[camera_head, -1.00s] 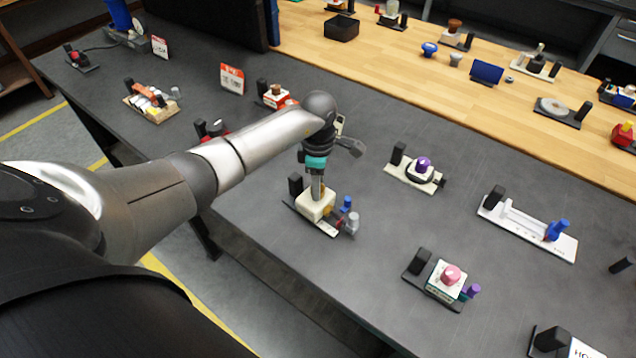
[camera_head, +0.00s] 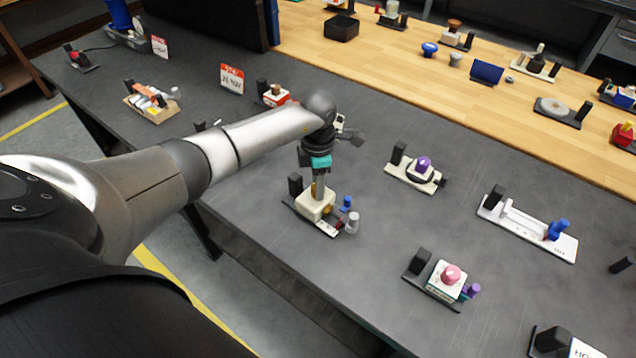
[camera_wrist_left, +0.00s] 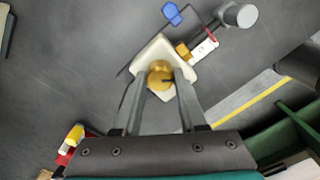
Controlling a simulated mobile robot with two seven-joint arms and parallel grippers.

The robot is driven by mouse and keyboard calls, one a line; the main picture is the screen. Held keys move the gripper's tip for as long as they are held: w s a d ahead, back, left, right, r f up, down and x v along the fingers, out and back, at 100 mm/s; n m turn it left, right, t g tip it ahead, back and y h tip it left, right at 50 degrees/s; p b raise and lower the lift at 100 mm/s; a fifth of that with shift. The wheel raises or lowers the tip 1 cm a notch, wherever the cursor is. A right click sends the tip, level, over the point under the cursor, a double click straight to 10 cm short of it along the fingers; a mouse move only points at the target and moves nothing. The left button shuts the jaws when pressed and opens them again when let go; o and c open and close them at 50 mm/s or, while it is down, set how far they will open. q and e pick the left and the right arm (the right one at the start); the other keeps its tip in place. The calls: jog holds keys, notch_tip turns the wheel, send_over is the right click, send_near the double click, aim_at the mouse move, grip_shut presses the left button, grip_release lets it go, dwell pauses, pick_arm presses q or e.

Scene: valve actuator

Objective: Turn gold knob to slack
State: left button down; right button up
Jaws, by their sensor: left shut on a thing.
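The gold knob (camera_wrist_left: 160,76) sits on a white block-shaped valve unit (camera_wrist_left: 146,56) in the left wrist view. In the head view the white unit (camera_head: 313,207) stands on the dark table, and the knob is mostly hidden by the gripper. My left gripper (camera_wrist_left: 161,78) points down from above and is shut on the knob, one finger on each side. It shows in the head view (camera_head: 318,190) over the unit. A dark mark shows on the knob's top; I cannot read any label for slack. My right gripper is not in view.
A blue knob (camera_head: 346,203) and a grey cylinder (camera_head: 352,222) stand close beside the white unit. A purple-knob unit (camera_head: 422,165) and a pink-knob unit (camera_head: 450,276) stand to the right. Bare table lies between them.

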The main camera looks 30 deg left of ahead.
pick_arm(q)
jog(key=n, duration=0.5)
jog(key=shift+n+p, duration=0.3)
jog(key=n+p, duration=0.1)
jog(key=n, duration=0.4)
jog(key=shift+r, duration=0.1)
jog(key=n+p, duration=0.2)
jog(key=n, duration=0.4)
jog(key=shift+n+p, duration=1.15)
jog(key=shift+n, duration=1.45)
jog(key=shift+c, duration=2.2)
grip_release()
